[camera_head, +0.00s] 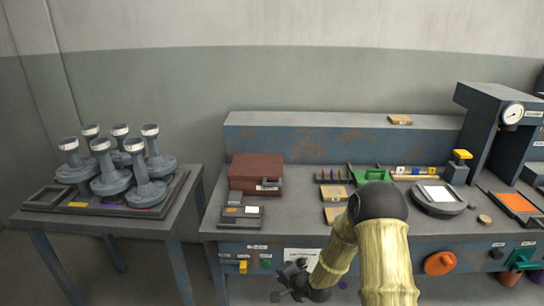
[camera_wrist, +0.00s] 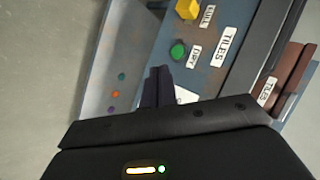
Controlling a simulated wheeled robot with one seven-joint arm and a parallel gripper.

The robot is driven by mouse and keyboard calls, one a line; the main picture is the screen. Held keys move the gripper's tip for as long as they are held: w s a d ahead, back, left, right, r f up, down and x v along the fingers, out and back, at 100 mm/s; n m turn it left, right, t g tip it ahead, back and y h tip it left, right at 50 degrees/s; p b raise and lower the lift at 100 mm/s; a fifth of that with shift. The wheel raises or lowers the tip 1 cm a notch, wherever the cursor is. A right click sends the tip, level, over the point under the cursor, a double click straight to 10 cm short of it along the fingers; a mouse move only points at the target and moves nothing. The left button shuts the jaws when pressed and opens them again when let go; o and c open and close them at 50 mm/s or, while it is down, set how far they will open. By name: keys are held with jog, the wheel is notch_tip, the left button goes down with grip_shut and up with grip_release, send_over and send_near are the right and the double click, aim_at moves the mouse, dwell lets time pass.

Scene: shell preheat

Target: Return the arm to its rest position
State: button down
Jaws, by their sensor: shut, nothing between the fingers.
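My gripper (camera_head: 284,289) is low at the front of the workbench, left of my yellowish arm. Its two dark fingers show close together in the wrist view (camera_wrist: 158,86), shut with nothing between them. They sit over the bench's blue front panel, by a white label that they partly hide. My arm is bent in the head view, with its dark round joint over the middle of the bench top. I cannot tell whether the fingers touch the panel.
The workbench (camera_head: 290,205) has a yellow knob (camera_wrist: 187,9) and green button (camera_wrist: 179,50) on its front. A reddish box (camera_head: 256,172) and press (camera_head: 490,125) stand on it. A side table (camera_head: 60,222) at left carries several grey funnel-like parts. Floor between them is clear.

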jog(key=s+d+r+n+g+h, duration=0.3)
jog(key=s+d+r+n, duration=0.25)
jog(key=s+r, duration=0.55)
jog(key=s+d+r+n+g+h, duration=0.2)
jog(key=s+d+r+n, duration=0.2)
jog(key=s+d+r, duration=0.65)
jog(key=s+a+r+p, duration=0.2)
jog(key=a+r+p, duration=0.2)
jog(key=r+p, duration=0.9)
jog(key=p, duration=0.3)
